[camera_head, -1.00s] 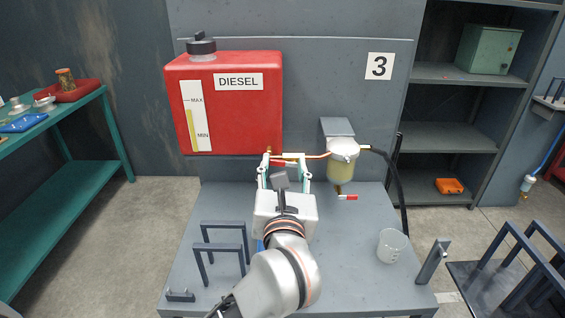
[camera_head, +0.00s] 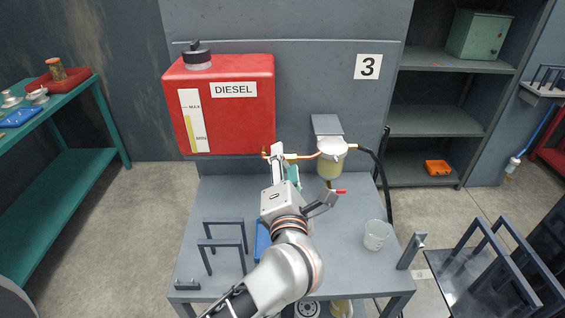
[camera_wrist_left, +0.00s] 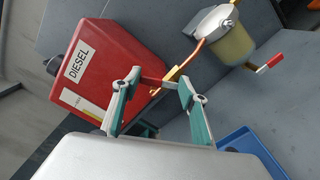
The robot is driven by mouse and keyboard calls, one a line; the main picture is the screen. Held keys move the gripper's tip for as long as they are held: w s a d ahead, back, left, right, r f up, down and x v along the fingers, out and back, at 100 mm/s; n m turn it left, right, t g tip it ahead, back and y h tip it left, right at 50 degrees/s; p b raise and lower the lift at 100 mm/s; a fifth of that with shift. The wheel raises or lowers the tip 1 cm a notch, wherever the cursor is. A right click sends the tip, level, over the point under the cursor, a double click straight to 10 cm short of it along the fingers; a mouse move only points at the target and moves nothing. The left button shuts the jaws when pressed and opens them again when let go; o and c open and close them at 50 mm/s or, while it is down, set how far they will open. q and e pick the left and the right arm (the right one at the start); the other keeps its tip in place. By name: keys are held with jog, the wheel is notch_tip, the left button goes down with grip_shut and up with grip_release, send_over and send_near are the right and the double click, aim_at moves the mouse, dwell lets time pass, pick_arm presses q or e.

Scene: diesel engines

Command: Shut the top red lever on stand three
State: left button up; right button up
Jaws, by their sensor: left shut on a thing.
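The red diesel tank (camera_head: 235,120) is on the panel marked 3 (camera_head: 368,67). A copper pipe with a brass valve (camera_wrist_left: 171,76) runs from it to the fuel filter (camera_head: 331,160). My left gripper (camera_head: 279,157) is at the valve below the tank, its jaws shut on the top red lever (camera_wrist_left: 155,81), which shows between the fingertips in the left wrist view (camera_wrist_left: 158,80). The gripper hides this lever in the head view. A lower red-and-white lever (camera_head: 340,191) sits under the filter, apart from the gripper. My right gripper is not in view.
A clear beaker (camera_head: 376,234) stands on the right of the stand's grey top. A blue tray (camera_wrist_left: 246,143) lies under my left arm. Grey brackets (camera_head: 224,238) stand at the left. A black hose (camera_head: 382,180) hangs right of the filter.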

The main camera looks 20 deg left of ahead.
pick_arm(q)
jog(key=m, duration=0.2)
jog(key=d+m, duration=0.1)
jog(key=m, duration=0.2)
jog(key=shift+w+m, duration=0.2)
jog(key=shift+m, duration=0.1)
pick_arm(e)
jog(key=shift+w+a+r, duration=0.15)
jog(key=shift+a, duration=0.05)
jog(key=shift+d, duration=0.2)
pick_arm(q)
jog(key=o, duration=1.1)
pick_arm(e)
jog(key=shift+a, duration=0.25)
